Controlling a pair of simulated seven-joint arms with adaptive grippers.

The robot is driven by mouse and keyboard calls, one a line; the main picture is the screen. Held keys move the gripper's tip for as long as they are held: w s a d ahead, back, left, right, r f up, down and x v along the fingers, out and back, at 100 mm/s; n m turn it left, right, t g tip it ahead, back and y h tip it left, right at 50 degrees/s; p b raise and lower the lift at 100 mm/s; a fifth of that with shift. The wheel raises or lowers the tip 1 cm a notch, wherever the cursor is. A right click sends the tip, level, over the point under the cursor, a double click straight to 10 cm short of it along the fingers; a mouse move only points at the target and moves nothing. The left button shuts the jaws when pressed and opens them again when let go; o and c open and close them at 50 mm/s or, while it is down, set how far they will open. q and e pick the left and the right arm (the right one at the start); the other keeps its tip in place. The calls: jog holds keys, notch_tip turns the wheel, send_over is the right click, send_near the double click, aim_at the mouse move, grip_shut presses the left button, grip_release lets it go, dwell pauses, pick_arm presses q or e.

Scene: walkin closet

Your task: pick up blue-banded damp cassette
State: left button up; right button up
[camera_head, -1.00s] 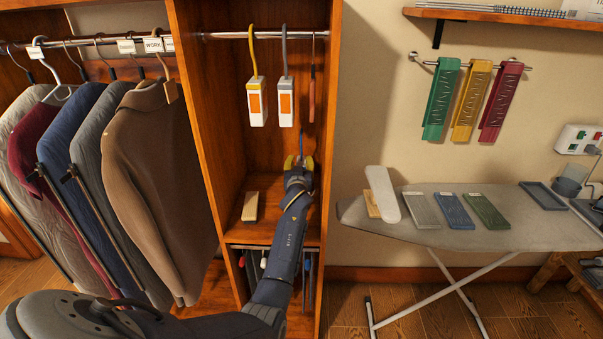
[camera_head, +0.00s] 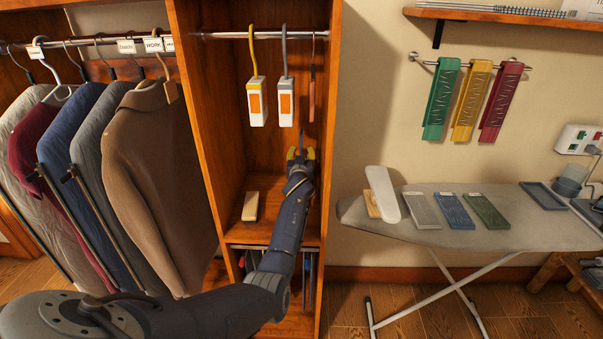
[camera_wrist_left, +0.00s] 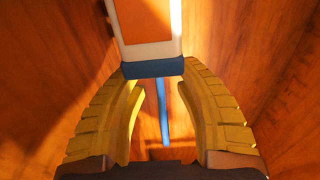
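Two white cassettes with orange panels hang from the closet rail: one on a yellow hook (camera_head: 257,101), the other on a grey hook (camera_head: 286,103). In the left wrist view, a white cassette with an orange panel (camera_wrist_left: 147,22) has a blue band (camera_wrist_left: 153,67) at its lower end. My right gripper is not in view.
Cubby walls stand close on both sides of the gripper. A thin reddish item (camera_head: 312,85) hangs to the right of the cassettes. A wooden block (camera_head: 250,206) lies on the shelf below. Clothes (camera_head: 150,180) hang left; an ironing board (camera_head: 440,238) stands right.

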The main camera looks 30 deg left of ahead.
pick_arm(q)
grip_shut()
dwell(0.3)
dwell(0.4)
